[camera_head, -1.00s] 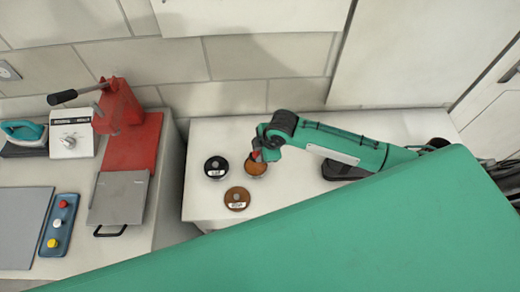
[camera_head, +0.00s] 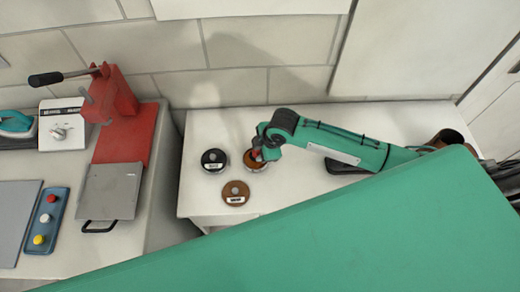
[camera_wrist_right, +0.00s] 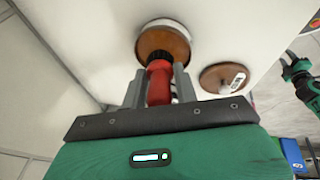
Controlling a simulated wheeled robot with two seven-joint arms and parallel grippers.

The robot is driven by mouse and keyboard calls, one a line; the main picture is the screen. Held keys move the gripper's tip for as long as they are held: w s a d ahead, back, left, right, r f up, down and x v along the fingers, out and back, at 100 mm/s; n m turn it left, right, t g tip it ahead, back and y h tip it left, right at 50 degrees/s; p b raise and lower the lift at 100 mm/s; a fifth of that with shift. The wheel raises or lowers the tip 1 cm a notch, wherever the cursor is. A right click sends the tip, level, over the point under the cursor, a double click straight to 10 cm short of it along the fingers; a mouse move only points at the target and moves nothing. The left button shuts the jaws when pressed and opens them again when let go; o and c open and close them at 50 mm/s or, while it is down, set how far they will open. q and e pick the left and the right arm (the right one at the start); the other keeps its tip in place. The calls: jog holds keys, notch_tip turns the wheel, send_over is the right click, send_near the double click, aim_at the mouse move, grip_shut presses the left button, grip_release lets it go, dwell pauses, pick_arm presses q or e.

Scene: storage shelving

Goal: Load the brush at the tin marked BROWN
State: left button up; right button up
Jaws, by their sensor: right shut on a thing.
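My right gripper (camera_head: 262,150) is over an open tin (camera_head: 255,161) of orange-brown paint on the white worktop. In the right wrist view the gripper (camera_wrist_right: 160,88) is shut on the red handle of a brush (camera_wrist_right: 159,80). The brush's dark lower part is over the open tin (camera_wrist_right: 165,40); its tip is hidden, so I cannot tell how deep it is. A brown lid (camera_head: 236,193) with a grey knob and white label lies in front of the tin. A black-topped tin (camera_head: 213,160) stands to its left. The labels are too small to read.
A red press (camera_head: 125,130) with a grey plate stands on the left counter, beside a blue button box (camera_head: 46,220). A brown pot (camera_head: 448,138) stands at the worktop's right end. My green arm part shows at the wrist view's right edge.

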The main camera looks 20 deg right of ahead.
jog(key=shift+f, duration=0.6)
dwell(0.7)
jog(key=shift+f, duration=0.1)
dwell(1.9)
notch_tip(320, 180, up, 7)
jog(key=p, duration=0.8)
dwell(0.4)
dwell(0.5)
